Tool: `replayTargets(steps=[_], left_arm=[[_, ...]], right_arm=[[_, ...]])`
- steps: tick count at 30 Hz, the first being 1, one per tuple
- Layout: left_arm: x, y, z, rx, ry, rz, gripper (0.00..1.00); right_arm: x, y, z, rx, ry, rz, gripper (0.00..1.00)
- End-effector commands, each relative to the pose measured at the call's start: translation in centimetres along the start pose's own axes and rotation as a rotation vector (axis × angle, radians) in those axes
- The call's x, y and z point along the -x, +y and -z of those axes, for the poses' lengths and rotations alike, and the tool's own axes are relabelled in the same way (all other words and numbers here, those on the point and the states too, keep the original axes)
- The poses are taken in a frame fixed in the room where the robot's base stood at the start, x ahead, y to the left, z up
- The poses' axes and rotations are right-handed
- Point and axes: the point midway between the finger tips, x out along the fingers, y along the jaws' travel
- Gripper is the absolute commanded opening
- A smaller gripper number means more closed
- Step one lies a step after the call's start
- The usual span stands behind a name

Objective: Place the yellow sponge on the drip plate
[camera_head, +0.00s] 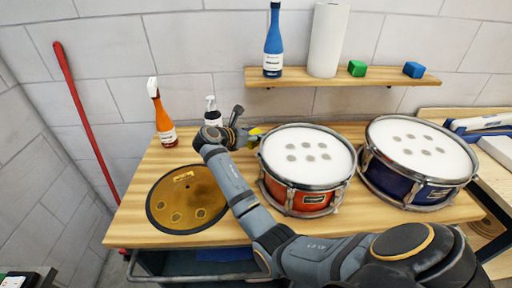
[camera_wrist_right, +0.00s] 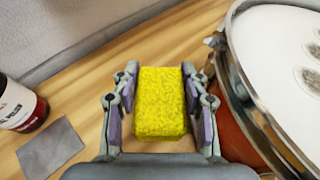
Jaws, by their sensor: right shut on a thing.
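The yellow sponge (camera_wrist_right: 161,103) is between the two fingers of my right gripper (camera_wrist_right: 160,90), which is shut on it. In the head view the sponge (camera_head: 255,131) shows as a small yellow patch at my right gripper (camera_head: 247,134), behind and left of the red drum. A flat grey square plate (camera_wrist_right: 50,146) lies on the wood left of the gripper in the wrist view, beside a labelled bottle; it may be the drip plate. My arm seems to hide it in the head view. My left gripper is not in view.
The red drum (camera_head: 307,158) stands close right of the gripper, with a blue drum (camera_head: 417,160) beyond. A round brown disc (camera_head: 187,200) lies at the bench's left. An orange spray bottle (camera_head: 164,122) and a pump bottle (camera_head: 212,112) stand at the back.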

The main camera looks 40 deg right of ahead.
Motion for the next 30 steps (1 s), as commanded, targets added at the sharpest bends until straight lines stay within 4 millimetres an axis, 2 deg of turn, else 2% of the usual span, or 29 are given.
replayTargets(steps=[1,6,12,19,30], left_arm=[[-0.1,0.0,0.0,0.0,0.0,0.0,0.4],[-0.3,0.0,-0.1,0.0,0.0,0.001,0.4],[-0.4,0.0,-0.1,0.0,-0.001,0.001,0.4],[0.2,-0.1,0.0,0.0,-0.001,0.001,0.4],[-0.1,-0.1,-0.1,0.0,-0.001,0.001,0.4]], right_arm=[[0.6,0.1,-1.6,-0.007,-0.001,-0.002,0.23],[2.3,0.1,-5.6,-0.004,0.0,-0.001,0.23],[3.5,0.0,-8.4,0.0,0.001,0.0,0.23],[4.0,0.0,-9.6,0.001,0.001,0.001,0.23],[3.8,0.0,-9.3,0.001,0.001,0.001,0.23]])
